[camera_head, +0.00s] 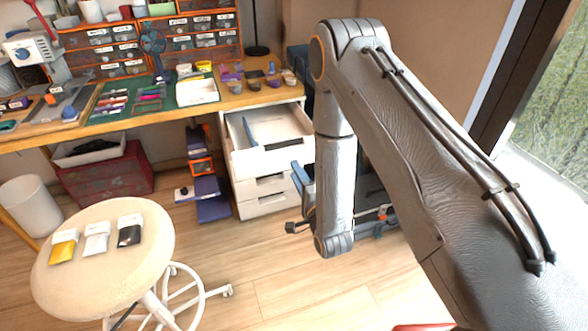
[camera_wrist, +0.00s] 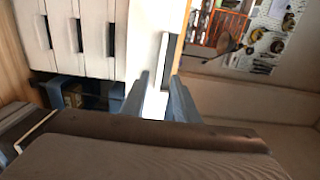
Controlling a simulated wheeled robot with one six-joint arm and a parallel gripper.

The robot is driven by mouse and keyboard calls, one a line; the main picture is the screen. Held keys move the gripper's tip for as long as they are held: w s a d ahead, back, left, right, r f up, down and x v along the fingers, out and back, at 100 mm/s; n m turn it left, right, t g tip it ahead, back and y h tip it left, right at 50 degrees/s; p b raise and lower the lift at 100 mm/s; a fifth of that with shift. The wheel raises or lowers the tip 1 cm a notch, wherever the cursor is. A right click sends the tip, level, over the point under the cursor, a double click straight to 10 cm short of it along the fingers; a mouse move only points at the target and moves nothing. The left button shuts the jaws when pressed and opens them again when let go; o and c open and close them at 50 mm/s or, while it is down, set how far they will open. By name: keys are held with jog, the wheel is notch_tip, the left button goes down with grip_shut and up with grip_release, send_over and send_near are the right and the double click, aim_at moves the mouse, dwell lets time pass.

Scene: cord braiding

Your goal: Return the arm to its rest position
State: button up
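My arm reaches in from the right of the head view, its last visible link hanging down in front of the white drawer unit (camera_head: 262,208). In the wrist view my gripper (camera_wrist: 160,80) shows two blue-grey fingers with a gap between them and nothing held. In the head view I cannot make out the fingers clearly. A yellow packet (camera_head: 63,248), a white packet (camera_head: 96,238) and a black packet (camera_head: 129,231) lie in a row on the round cream stool (camera_head: 100,290). They are apart from my arm.
The top drawer (camera_head: 285,150) of the unit is pulled open. The wooden desk (camera_head: 125,124) behind carries a green mat, tools and orange-framed organizers (camera_head: 100,50). A white bin (camera_head: 30,205) stands at the left. Bare floor (camera_head: 275,290) lies between stool and arm.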

dwell(0.4)
jog(key=s+d+r+n+g+h+p, duration=0.2)
jog(key=d+r+n+g+h+p, duration=0.25)
jog(key=d+r+n+g, duration=0.45)
jog(key=s+d+r+n+g+p, duration=0.1)
jog(key=s+d+r+g, duration=0.1)
jog(key=s, duration=0.7)
jog(key=s+d+r+n+g+h+p, duration=0.1)
jog(key=s+d+r+n+g, duration=0.1)
jog(key=s+d+r, duration=0.3)
jog(key=s+d+r+n+g+h+p, duration=0.1)
jog(key=s+d+r+g, duration=0.2)
jog(key=s+r, duration=0.4)
jog(key=s, duration=0.7)
jog(key=shift+d+r+n+g, duration=0.2)
jog(key=shift+r+n+g, duration=0.05)
jog(key=shift+n+g, duration=0.15)
